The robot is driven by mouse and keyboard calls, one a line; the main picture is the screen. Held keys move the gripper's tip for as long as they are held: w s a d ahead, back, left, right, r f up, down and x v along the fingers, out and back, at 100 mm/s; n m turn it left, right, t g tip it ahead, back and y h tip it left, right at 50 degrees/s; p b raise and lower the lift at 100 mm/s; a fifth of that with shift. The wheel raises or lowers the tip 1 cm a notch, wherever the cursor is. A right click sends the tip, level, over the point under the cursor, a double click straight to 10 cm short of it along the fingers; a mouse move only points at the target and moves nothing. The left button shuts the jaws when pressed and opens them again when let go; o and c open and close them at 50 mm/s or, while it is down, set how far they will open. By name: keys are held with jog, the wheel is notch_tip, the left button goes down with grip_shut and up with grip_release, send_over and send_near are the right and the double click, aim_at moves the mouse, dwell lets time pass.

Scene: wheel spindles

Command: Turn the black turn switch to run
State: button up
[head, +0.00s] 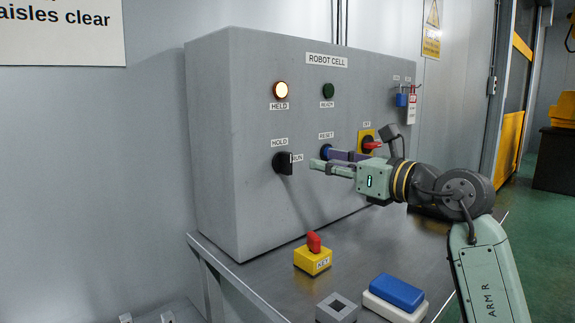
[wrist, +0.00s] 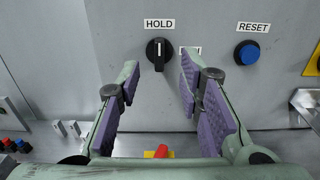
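The black turn switch (head: 284,162) is on the front of the grey control box, with a HOLD label above it and a RUN label (head: 298,158) at its right. In the wrist view the switch (wrist: 159,53) has its handle upright, its white mark towards HOLD; the right finger partly covers the RUN label there. My gripper (head: 320,158) is open and empty, to the right of the switch in the head view and apart from it. In the wrist view the fingers of my gripper (wrist: 160,77) frame the switch from either side, short of it.
A blue RESET button (wrist: 248,52) and a red-handled yellow switch (head: 367,142) are to the right.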

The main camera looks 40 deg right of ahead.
aim_at(291, 154)
jog(key=shift+w+a+r+p, duration=0.15)
jog(key=shift+w+p, duration=0.35)
jog(key=shift+w, duration=1.15)
jog(key=shift+w+a+f+p, duration=0.15)
jog(key=shift+w+p, duration=0.4)
jog(key=shift+w, duration=1.15)
jog(key=shift+w+a+r+p, duration=0.15)
jog(key=shift+w+p, duration=0.35)
jog(key=shift+w, duration=1.15)
jog(key=shift+c, duration=0.3)
grip_shut()
